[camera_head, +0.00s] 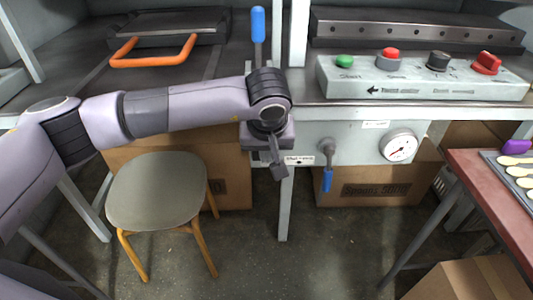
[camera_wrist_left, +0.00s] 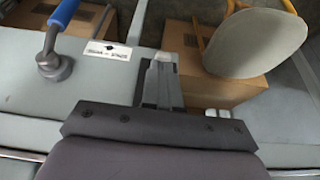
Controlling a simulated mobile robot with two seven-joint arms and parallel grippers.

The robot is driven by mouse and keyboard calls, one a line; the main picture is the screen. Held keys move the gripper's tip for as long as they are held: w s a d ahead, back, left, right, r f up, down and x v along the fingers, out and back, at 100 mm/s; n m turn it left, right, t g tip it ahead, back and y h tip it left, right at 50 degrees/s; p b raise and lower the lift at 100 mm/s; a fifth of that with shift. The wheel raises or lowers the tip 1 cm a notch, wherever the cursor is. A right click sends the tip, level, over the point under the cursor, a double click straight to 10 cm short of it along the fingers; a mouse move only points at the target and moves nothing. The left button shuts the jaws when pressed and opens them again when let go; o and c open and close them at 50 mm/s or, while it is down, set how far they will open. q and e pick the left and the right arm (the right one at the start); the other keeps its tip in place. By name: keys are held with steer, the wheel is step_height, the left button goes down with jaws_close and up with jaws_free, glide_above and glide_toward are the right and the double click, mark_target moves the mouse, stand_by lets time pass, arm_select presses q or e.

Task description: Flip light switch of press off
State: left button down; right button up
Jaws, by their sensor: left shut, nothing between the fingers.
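The press has a grey-green control panel (camera_head: 425,80) with a green button (camera_head: 345,61), a red button (camera_head: 390,54), a black knob (camera_head: 438,61) and a red switch (camera_head: 486,63). I cannot tell which control is the light switch. My left gripper (camera_head: 279,171) is shut and empty, pointing down at the press's front, left of a small white label (camera_head: 300,160). In the left wrist view the shut fingers (camera_wrist_left: 161,72) lie over the press front, beside the same label (camera_wrist_left: 107,51). The gripper hides part of the front. My right gripper is out of view.
A blue-handled lever (camera_head: 327,178) and a pressure gauge (camera_head: 399,147) sit on the press front. A blue upright lever (camera_head: 258,25) stands behind my arm. A stool (camera_head: 157,190) is below.

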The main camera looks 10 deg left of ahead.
arm_select(q)
steer(key=shift+r, duration=0.1)
steer(key=s+d+r+p, duration=0.2)
steer(key=s+r, duration=0.6)
steer(key=r, duration=0.2)
steer(key=shift+s+d, duration=0.25)
steer(key=shift+s, duration=0.05)
